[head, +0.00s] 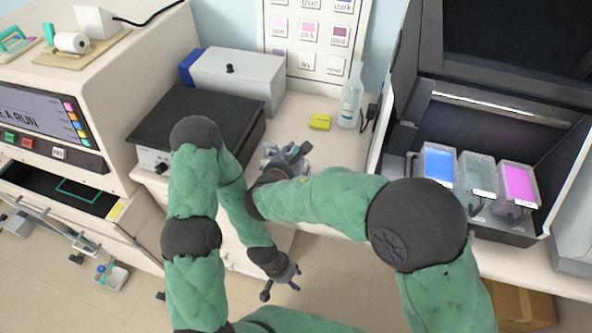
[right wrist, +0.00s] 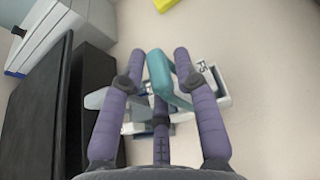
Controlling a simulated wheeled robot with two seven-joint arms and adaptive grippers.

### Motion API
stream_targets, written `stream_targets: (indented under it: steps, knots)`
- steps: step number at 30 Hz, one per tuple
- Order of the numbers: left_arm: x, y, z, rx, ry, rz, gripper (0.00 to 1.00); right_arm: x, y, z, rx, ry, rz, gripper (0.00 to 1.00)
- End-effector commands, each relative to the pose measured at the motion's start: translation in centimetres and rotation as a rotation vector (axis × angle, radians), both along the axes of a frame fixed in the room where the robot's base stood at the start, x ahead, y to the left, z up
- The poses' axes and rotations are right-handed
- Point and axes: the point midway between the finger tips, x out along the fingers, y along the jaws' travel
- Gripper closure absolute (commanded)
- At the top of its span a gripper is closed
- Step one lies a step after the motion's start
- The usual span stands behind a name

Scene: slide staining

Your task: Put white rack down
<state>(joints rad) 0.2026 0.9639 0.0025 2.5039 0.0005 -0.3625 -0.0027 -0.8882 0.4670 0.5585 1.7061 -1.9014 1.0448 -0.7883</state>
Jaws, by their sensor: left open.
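The white rack (right wrist: 218,88) with a teal handle (right wrist: 165,80) shows in the right wrist view, over the pale bench top. My right gripper (right wrist: 160,54) has its fingers closed in on both sides of the teal handle. In the head view my right gripper (head: 296,158) is at the bench beside the black-topped box, and my arm hides most of the rack. I cannot tell whether the rack's base touches the bench. My left gripper (head: 283,284) is open and empty, low in front of the bench.
A black-topped box (head: 195,120) stands left of the rack, with a grey box (head: 238,80) behind. A yellow block (head: 320,122) and clear bottle (head: 351,97) stand behind. Blue (head: 438,164), grey-green (head: 477,175) and magenta (head: 518,183) staining containers stand at right. Bare bench lies around the yellow block.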

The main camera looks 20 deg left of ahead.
Motion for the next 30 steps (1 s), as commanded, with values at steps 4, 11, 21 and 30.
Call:
stream_targets:
  steps: [4,11,21,30]
  knots:
    - [0.0,0.0,0.0,0.000,0.000,0.000,0.54,0.0,0.0,0.0,0.000,0.000,0.000,1.00]
    - [0.0,0.0,0.0,0.000,-0.001,0.000,0.54,0.0,0.0,0.0,0.001,0.000,0.000,1.00]
    - [0.0,0.0,0.8,0.000,-0.001,0.000,0.54,0.0,0.1,1.0,0.001,0.000,-0.003,1.00]
    - [0.0,0.0,2.0,0.000,-0.001,0.000,0.54,-0.1,0.2,2.9,0.002,-0.001,-0.011,1.00]
